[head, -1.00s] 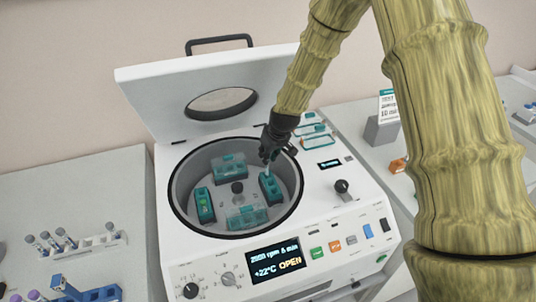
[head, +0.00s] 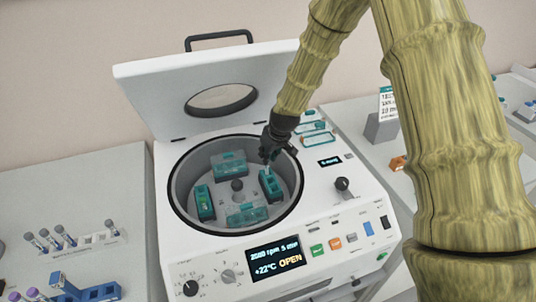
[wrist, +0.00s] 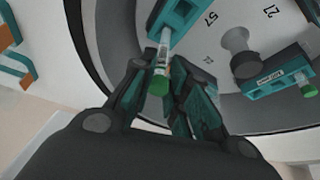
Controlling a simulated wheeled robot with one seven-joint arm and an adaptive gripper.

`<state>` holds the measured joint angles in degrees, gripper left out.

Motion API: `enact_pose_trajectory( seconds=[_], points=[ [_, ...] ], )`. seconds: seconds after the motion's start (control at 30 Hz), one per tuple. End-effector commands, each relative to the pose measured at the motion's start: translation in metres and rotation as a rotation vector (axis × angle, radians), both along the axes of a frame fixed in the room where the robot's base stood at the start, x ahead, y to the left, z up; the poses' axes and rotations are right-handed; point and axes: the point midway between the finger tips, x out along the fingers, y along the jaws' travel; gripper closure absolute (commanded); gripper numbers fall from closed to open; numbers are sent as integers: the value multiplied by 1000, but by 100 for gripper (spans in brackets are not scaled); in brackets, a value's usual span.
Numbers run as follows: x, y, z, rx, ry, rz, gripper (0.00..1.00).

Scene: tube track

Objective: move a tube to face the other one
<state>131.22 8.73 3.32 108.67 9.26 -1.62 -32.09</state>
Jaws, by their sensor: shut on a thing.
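My gripper (head: 272,147) reaches down into the open centrifuge bowl (head: 180,205), above the right-hand teal bucket (head: 270,187). In the wrist view my gripper (wrist: 160,72) is shut on a tube (wrist: 163,54) with a green cap and a white label. The tube's far end meets the teal bucket (wrist: 186,14); I cannot tell how deep it sits. The other green-capped tube (wrist: 303,80) is in another teal bucket (wrist: 272,84). That looks like the left bucket (head: 204,203) in the head view, with a small green spot in it.
Two more teal buckets, rear (head: 229,166) and front (head: 246,214), flank the rotor hub (head: 237,187). The raised lid (head: 222,95) stands behind the bowl. A tube rack (head: 85,243) is on the left bench.

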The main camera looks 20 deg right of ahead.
Motion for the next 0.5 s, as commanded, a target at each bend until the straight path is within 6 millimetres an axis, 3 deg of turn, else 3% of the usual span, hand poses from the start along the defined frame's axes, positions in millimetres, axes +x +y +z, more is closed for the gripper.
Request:
enact_pose_trajectory(
  seconds=[0.5],
  points=[
    [0,0,-13,0,0,0,96]
  ],
)
